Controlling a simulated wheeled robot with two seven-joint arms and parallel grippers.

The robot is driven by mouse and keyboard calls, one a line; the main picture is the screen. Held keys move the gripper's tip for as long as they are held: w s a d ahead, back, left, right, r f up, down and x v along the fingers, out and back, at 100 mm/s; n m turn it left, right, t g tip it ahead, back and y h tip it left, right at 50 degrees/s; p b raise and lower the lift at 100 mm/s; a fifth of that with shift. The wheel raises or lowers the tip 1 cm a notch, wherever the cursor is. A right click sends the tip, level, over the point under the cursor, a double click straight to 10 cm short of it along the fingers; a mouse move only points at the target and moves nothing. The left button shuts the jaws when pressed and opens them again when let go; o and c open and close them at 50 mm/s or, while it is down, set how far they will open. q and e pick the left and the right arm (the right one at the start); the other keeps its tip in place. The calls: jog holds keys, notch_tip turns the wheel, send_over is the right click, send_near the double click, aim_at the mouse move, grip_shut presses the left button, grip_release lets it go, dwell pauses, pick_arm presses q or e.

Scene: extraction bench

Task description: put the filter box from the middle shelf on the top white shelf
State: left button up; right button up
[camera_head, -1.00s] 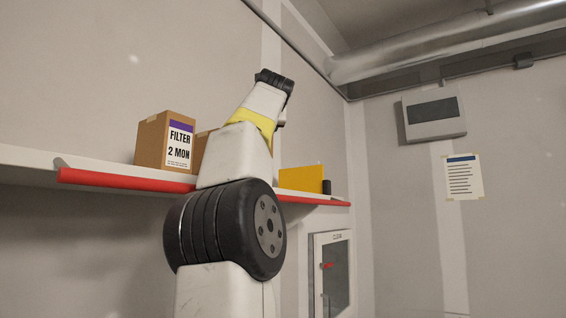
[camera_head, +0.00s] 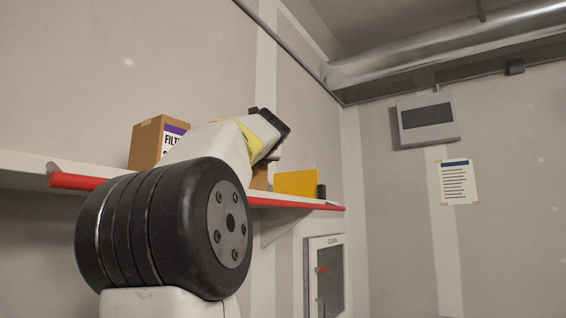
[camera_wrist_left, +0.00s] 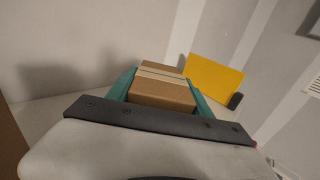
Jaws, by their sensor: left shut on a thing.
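In the left wrist view a brown cardboard box (camera_wrist_left: 163,92) with a pale tape strip sits between the teal fingers of my left gripper (camera_wrist_left: 160,90), which is shut on it. In the head view a brown part of this box (camera_head: 260,178) shows behind my arm, at the level of the white shelf (camera_head: 25,163). Whether it rests on the shelf or hangs just above it, I cannot tell. My left gripper's fingers are hidden behind my arm in the head view. My right gripper is in neither view.
Another brown box (camera_head: 145,143), its filter label partly covered by my arm, stands on the shelf at left. A yellow panel (camera_head: 296,183) and a small black cylinder (camera_head: 321,191) stand at right. A red rail (camera_head: 75,181) runs along the shelf's front edge.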

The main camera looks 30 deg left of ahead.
pick_arm(q)
jog(key=o, duration=1.6)
jog(key=shift+f, duration=0.15)
jog(key=v, duration=1.2)
